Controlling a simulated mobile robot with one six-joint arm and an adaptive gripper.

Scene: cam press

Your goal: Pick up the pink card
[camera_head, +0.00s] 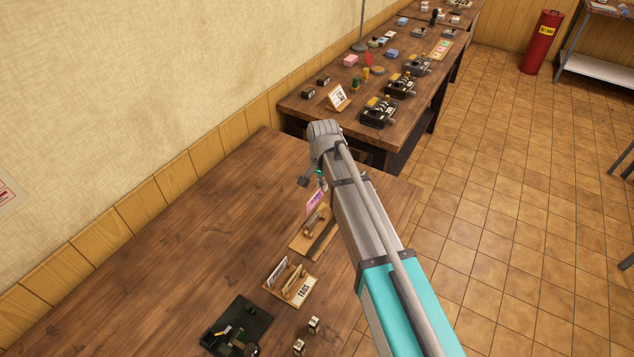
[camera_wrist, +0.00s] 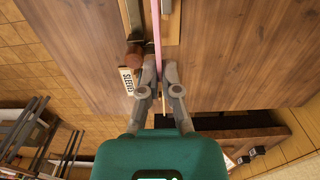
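The pink card (camera_head: 316,202) shows in the head view just below my gripper (camera_head: 320,184), over the wooden sleeves tray (camera_head: 298,243). My arm hides part of this area. In the wrist view the pink card (camera_wrist: 157,35) is seen edge-on as a thin pink strip running up from between the fingertips. My gripper (camera_wrist: 159,68) has its two fingers close together, one on each side of the card, and looks shut on it. Whether the card touches the tray is unclear.
A tags holder (camera_head: 304,287) with cards, a dark green device (camera_head: 235,328) and small white-topped blocks (camera_head: 314,324) stand nearer on this table. The table's left part is clear. A second table (camera_head: 310,100) behind carries several black stamping machines (camera_head: 379,112) and a small sign (camera_head: 339,97).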

